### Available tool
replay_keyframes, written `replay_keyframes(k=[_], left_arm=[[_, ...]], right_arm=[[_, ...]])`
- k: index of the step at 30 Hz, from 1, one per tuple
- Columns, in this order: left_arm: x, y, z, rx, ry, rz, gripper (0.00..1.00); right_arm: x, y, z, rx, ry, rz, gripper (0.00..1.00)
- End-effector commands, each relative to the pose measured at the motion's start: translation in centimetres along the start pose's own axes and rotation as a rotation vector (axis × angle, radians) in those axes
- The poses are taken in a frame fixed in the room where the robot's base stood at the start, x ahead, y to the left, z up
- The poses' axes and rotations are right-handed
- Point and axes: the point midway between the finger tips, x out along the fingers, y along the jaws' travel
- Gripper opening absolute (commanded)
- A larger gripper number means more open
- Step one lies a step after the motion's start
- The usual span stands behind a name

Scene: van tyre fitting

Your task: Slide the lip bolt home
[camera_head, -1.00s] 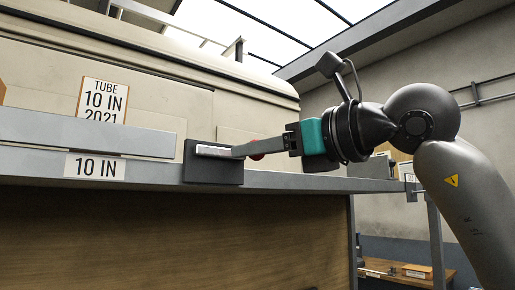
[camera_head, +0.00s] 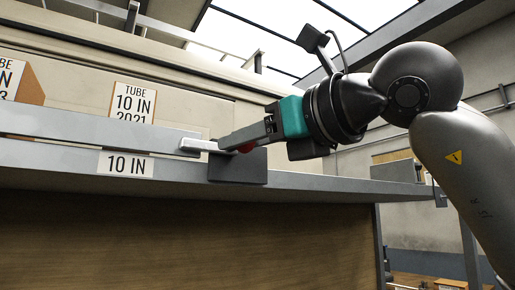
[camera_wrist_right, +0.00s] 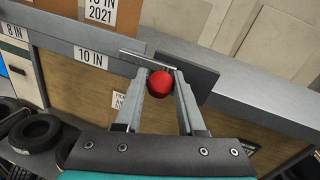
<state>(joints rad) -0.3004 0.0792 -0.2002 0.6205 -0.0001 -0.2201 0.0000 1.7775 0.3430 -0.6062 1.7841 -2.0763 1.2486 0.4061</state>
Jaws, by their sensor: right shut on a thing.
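The silver bolt (camera_head: 205,146) sticks out leftward from a dark block (camera_head: 238,170) on the shelf's front edge. Its left end overlaps the right end of the grey lip (camera_head: 90,126) in the head view. The wrist view shows the bolt (camera_wrist_right: 143,59) reaching across the lip's end too; whether it is fully seated I cannot tell. My right gripper (camera_head: 240,138) comes in from the right and is shut on the bolt's red knob (camera_wrist_right: 161,84), which sits between the two fingers in the wrist view. The left gripper is out of view.
The shelf edge carries a "10 IN" label (camera_head: 126,165). A "TUBE 10 IN 2021" card (camera_head: 133,102) stands behind the lip. Tyres (camera_wrist_right: 35,133) lie low at the left of the wrist view. The shelf right of the block is clear.

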Motion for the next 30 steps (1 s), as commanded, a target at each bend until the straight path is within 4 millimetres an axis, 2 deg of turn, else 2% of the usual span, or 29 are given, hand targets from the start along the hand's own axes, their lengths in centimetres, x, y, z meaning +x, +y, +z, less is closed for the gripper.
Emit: replay_keyframes(k=[4, 5, 12, 25, 30], left_arm=[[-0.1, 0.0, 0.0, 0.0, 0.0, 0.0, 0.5], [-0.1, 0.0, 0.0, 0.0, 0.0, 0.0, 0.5], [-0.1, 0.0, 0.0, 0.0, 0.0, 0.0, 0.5], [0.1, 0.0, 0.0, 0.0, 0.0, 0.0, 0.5], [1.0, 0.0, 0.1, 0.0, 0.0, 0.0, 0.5]], right_arm=[[0.0, 0.3, 0.2, -0.001, -0.004, 0.008, 0.0], [0.0, 0.3, 0.2, -0.001, -0.004, 0.008, 0.41], [0.0, 0.2, 0.1, -0.001, -0.002, 0.006, 0.68], [-0.2, 0.1, 0.0, 0.0, -0.001, 0.003, 0.69], [-2.2, 0.0, -0.1, -0.002, -0.003, 0.001, 0.69]])
